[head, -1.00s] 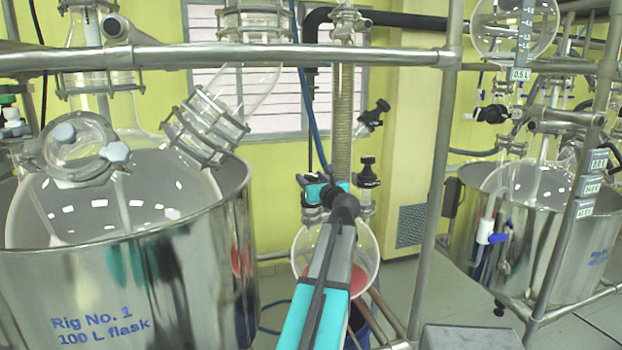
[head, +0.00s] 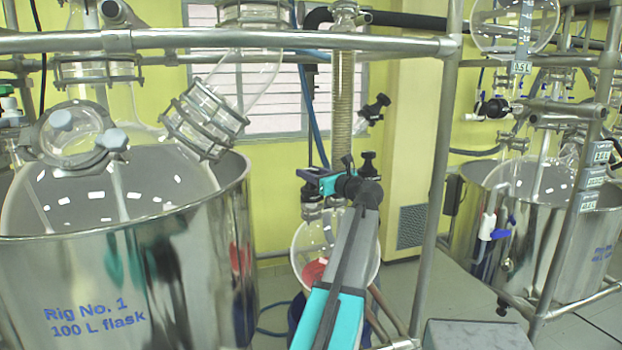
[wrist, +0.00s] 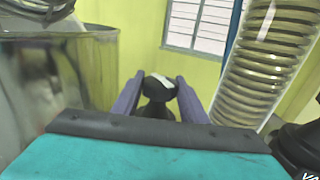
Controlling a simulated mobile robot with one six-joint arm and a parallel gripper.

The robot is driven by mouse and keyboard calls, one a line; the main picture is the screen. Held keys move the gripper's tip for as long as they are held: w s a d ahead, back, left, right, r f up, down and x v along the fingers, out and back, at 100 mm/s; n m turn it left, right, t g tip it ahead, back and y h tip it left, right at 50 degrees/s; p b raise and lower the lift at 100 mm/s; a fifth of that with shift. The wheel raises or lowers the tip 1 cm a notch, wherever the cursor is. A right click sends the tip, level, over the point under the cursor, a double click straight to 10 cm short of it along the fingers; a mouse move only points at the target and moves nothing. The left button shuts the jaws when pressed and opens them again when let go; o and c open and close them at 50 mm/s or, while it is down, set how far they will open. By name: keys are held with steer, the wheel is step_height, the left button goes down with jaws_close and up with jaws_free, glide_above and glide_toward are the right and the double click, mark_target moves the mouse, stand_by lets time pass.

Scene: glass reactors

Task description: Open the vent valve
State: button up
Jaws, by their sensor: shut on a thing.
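My gripper (wrist: 160,92) is shut on a black valve knob (wrist: 158,86) with a white mark on its top. The knob sits between the two grey-purple fingers in the wrist view. In the head view my gripper (head: 308,174) is at the valves above the round glass receiver flask (head: 302,245), left of the glass coil condenser's lower end. The held knob is mostly hidden there behind the gripper. Whether the valve is open or shut cannot be told. Another black valve knob (head: 368,162) stands upright just right of my gripper.
A large steel vessel (head: 120,290) with a glass flask stands at the left. The coil condenser (head: 343,95) rises close behind my gripper. A black side valve (head: 378,103) juts to its right. A steel upright (head: 437,180) stands to the right, and a horizontal rail (head: 230,40) crosses above.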

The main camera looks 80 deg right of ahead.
steer(key=shift+d+n+t+y+b, duration=0.15)
steer(key=shift+n+t+y+b, duration=1.45)
steer(key=shift+n+y, duration=0.8)
steer(key=shift+t+y, duration=0.3)
steer(key=shift+y, duration=0.3)
steer(key=shift+y, duration=0.3)
steer(key=o, duration=0.9)
steer(key=shift+c, duration=0.2)
steer(key=shift+a+h, duration=0.25)
steer(key=shift+h, duration=0.15)
